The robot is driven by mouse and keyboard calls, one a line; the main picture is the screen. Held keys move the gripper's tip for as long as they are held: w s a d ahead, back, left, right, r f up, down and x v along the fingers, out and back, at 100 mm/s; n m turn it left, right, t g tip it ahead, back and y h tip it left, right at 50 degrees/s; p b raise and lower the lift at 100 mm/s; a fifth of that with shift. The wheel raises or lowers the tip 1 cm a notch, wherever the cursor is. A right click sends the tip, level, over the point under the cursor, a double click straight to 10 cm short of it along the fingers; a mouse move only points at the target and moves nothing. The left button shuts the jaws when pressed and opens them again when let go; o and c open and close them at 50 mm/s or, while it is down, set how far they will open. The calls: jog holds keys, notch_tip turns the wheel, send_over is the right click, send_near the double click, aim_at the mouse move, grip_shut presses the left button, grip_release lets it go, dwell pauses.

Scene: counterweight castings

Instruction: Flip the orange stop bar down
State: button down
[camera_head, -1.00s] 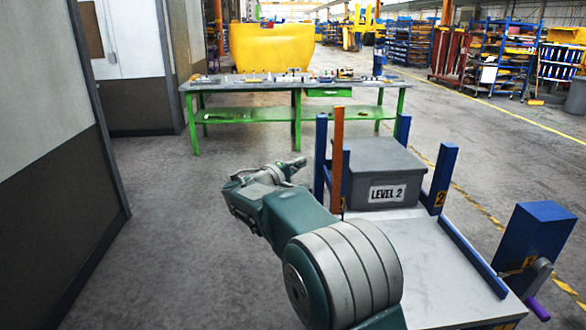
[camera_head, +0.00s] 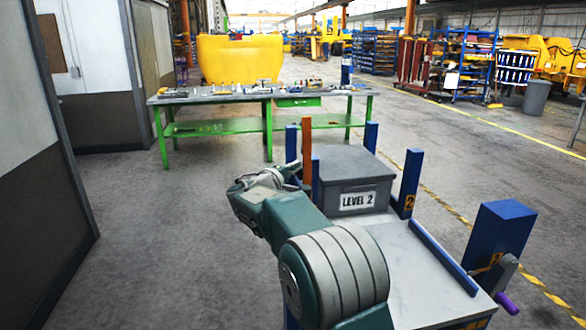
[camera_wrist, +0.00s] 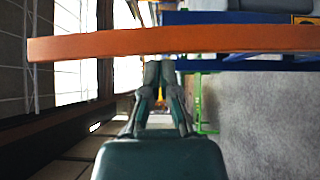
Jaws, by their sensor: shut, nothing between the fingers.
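In the wrist view the same bar (camera_wrist: 190,42) runs across the upper part of the picture, almost level. My gripper (camera_head: 293,170) is just left of the bar, partway up it. In the wrist view my gripper (camera_wrist: 159,72) has its fingers together and empty, with the tips at the bar's lower edge. I cannot tell whether they touch it. The bar's lower end is partly hidden by my arm.
A grey lidded box (camera_head: 352,182) marked "LEVEL 2" sits on the cart between blue posts (camera_head: 410,180). A blue unit with a purple-handled crank (camera_head: 506,302) is at the cart's right. A green workbench (camera_head: 262,97) stands behind. The floor to the left is clear.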

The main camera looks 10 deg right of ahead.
jog(key=shift+d+r+m, duration=0.2)
jog(key=shift+d+m, duration=0.1)
jog(key=shift+d, duration=0.7)
jog(key=d+f+m+g+y, duration=0.2)
jog(key=d+f+m+y, duration=0.15)
jog(key=d, duration=0.55)
jog(key=d+f+m+g+y, duration=0.25)
jog(key=d+f+y, duration=0.2)
jog(key=d, duration=0.45)
jog(key=shift+t, duration=0.45)
jog(key=d+f, duration=0.1)
jog(key=f, duration=0.1)
jog(key=d+f, duration=0.1)
jog(key=f, duration=0.2)
jog(key=d+f, duration=0.2)
jog(key=shift+d+f, duration=0.1)
jog(key=shift+f, duration=0.15)
jog(key=shift+d+f, duration=0.2)
jog(key=shift+f, duration=0.65)
jog(key=shift+s+f, duration=0.1)
jog(key=shift+f, duration=0.5)
jog(key=shift+s, duration=0.1)
jog(key=v, duration=1.2)
jog(key=shift+r, duration=0.55)
